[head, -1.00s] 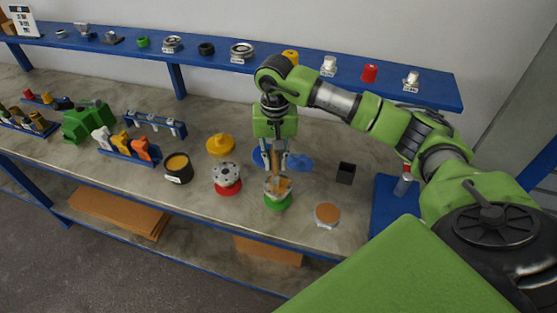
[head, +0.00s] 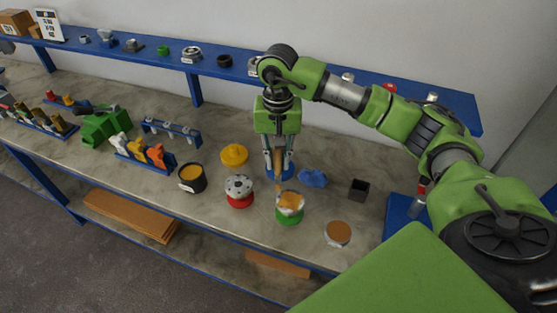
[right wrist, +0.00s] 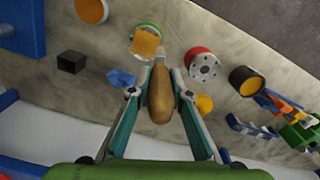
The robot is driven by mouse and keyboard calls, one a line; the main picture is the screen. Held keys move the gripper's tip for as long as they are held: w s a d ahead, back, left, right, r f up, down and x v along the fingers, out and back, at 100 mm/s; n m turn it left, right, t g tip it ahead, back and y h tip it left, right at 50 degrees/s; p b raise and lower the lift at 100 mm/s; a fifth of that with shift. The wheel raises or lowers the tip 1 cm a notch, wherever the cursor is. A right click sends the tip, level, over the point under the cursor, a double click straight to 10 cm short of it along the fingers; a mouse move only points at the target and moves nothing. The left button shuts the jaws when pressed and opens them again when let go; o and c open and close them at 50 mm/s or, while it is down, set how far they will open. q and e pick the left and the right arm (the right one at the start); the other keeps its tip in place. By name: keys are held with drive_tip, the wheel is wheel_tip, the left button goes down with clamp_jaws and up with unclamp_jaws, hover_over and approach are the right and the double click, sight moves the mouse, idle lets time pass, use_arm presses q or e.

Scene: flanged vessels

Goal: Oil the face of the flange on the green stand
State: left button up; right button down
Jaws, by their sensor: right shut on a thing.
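The green stand (head: 289,219) holds a pale metal flange (head: 297,209) with an orange-tan patch on its upper face. In the right wrist view the flange (right wrist: 136,36) on its green stand shows at upper middle, the patch over most of it. My right gripper (head: 278,174) is shut on a wooden-handled tool (right wrist: 160,95), which looks like a brush. The tool points down beside the flange's upper left edge in the head view. I cannot tell whether its tip touches the flange. My left gripper is not in view.
A flange on a red stand (head: 239,190) stands close left, with a dark pot of amber content (head: 190,174) beyond. A yellow part (head: 234,154), a blue piece (head: 313,177), a black box (head: 358,189) and a brown-topped disc (head: 338,233) surround the spot. A blue shelf (head: 225,62) runs behind.

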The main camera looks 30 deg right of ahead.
drive_tip(key=shift+w+r+p, duration=0.15)
drive_tip(key=shift+r+p, duration=0.15)
drive_tip(key=shift+r, duration=0.65)
